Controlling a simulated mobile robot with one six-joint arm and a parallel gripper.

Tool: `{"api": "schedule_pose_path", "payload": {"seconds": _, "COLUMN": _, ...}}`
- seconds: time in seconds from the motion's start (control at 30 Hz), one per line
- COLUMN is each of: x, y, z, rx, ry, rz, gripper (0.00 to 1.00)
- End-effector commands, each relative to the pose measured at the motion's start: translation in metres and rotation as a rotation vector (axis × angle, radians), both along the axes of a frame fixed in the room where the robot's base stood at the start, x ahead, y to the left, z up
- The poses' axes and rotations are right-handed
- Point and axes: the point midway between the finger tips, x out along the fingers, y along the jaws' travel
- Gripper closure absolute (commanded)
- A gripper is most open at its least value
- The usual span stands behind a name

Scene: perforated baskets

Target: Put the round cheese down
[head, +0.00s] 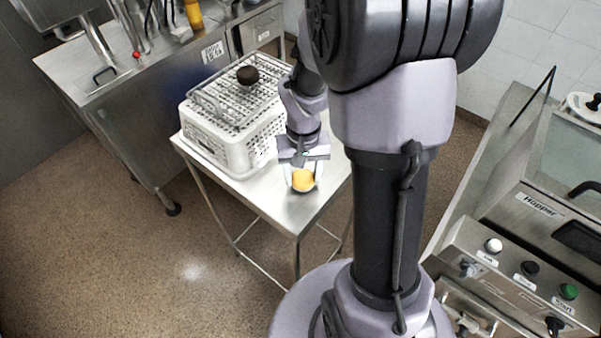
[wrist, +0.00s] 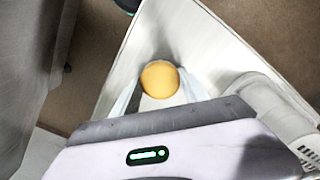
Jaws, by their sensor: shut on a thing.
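The round cheese (head: 303,180) is a small orange-yellow disc. My gripper (head: 302,184) is shut on it, with one finger on each side. In the wrist view the cheese (wrist: 160,79) sits between the two fingertips (wrist: 160,84), over the steel table. The steel table (head: 290,208) is small, and the cheese is over its front part. I cannot tell whether the cheese touches the tabletop or is just above it.
White perforated baskets (head: 208,150) stand on the table to the left of my gripper, with a wire rack (head: 215,100) and a dark round object (head: 247,75) on top. The front corner of the table is clear. A hopper machine (head: 520,245) stands at right.

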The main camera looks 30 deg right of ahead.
Motion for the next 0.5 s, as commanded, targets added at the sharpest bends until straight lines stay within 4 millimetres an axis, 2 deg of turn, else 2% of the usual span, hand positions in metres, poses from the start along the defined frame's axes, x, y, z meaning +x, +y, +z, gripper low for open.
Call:
{"api": "schedule_pose_path", "payload": {"seconds": 0.03, "x": 0.0002, "y": 0.0001, "z": -0.0056, "rx": 0.000, "ry": 0.000, "rz": 0.000, "gripper": 0.90}}
{"api": "schedule_pose_path", "payload": {"seconds": 0.2, "x": 0.0005, "y": 0.0003, "z": -0.0028, "rx": 0.000, "ry": -0.002, "rz": 0.000, "gripper": 0.90}}
{"api": "schedule_pose_path", "payload": {"seconds": 0.37, "x": 0.0003, "y": 0.0004, "z": -0.0082, "rx": 0.000, "ry": -0.001, "rz": 0.000, "gripper": 0.90}}
{"api": "schedule_pose_path", "payload": {"seconds": 0.4, "x": 0.0003, "y": 0.0005, "z": -0.0073, "rx": 0.000, "ry": -0.001, "rz": 0.000, "gripper": 0.42}}
{"api": "schedule_pose_path", "payload": {"seconds": 0.5, "x": 0.0003, "y": 0.0005, "z": -0.0068, "rx": 0.000, "ry": -0.001, "rz": 0.000, "gripper": 0.27}}
